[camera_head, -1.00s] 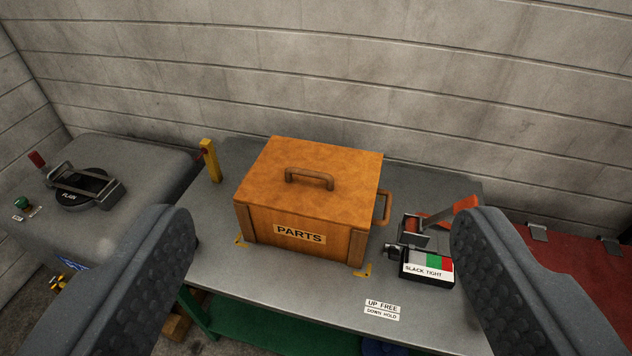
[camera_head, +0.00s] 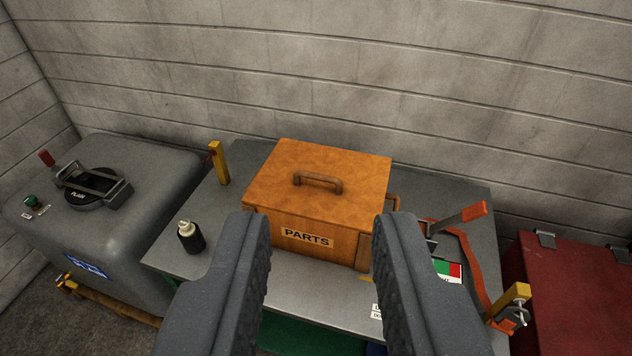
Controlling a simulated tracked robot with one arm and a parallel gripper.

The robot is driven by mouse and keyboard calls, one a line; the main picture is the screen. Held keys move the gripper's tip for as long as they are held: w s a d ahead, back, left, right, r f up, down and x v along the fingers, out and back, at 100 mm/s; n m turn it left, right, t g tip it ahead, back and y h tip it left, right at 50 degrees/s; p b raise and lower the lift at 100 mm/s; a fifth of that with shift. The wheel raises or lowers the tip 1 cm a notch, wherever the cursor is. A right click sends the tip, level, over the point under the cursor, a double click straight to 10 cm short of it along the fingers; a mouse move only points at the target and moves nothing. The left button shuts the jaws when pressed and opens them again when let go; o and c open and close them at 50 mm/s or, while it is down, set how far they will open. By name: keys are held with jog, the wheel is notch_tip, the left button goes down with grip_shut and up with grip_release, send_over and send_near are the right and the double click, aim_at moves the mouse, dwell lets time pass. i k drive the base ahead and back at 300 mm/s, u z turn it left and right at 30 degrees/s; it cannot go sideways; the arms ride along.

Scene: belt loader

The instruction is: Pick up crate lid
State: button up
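The crate lid (camera_head: 340,165) is an orange-brown wooden panel with a brown bar handle (camera_head: 318,181) on top. It lies flat on the wooden crate (camera_head: 270,222), which has a PARTS label on its front. The crate stands on a grey table. My gripper (camera_head: 318,222) shows as two dark ribbed fingers reaching in from below, apart with nothing between them. The handle appears beyond and a little above the fingertips in the picture.
A dark bottle (camera_head: 190,237) stands on the table (camera_head: 225,205) at left. A yellow post (camera_head: 219,162) is behind it. A ratchet with a red-orange lever (camera_head: 472,212) and strap is right of the crate. A red box (camera_head: 565,285) is far right; a grey rounded case (camera_head: 130,235) is left.

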aim_at(346, 188)
jog(key=u, duration=2.05)
jog(key=k, duration=1.35)
jog(key=z, duration=1.55)
jog(key=i, duration=1.65)
jog(key=u, duration=0.1)
